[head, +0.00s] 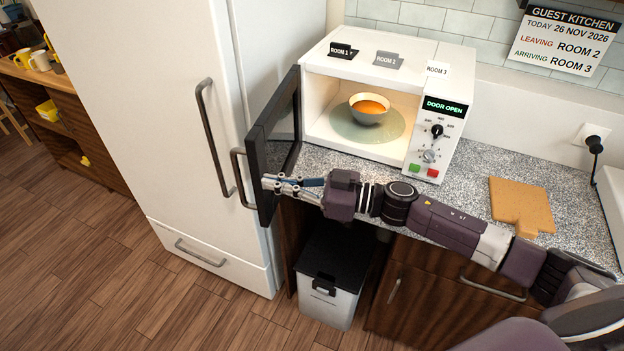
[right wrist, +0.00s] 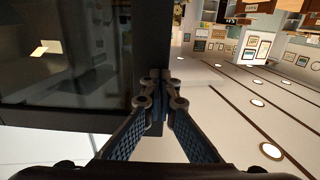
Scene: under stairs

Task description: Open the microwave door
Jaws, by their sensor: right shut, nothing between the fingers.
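The white microwave (head: 385,100) stands on the counter with its door (head: 275,140) swung wide open to the left. Its display reads "DOOR OPEN". A bowl of orange soup (head: 369,108) sits on the turntable inside the lit cavity. My right gripper (head: 268,185) is shut and empty at the lower inner edge of the door, and it seems to touch the door there. In the right wrist view, the dark door (right wrist: 75,55) fills the left side, and the closed fingertips (right wrist: 160,85) lie at its edge. My left gripper is not in view.
The door's outer side is close to the white fridge (head: 140,100) and its handle. A cutting board (head: 520,205) lies on the counter at the right. A bin (head: 332,275) stands below the counter. Small room cards stand on the microwave's top.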

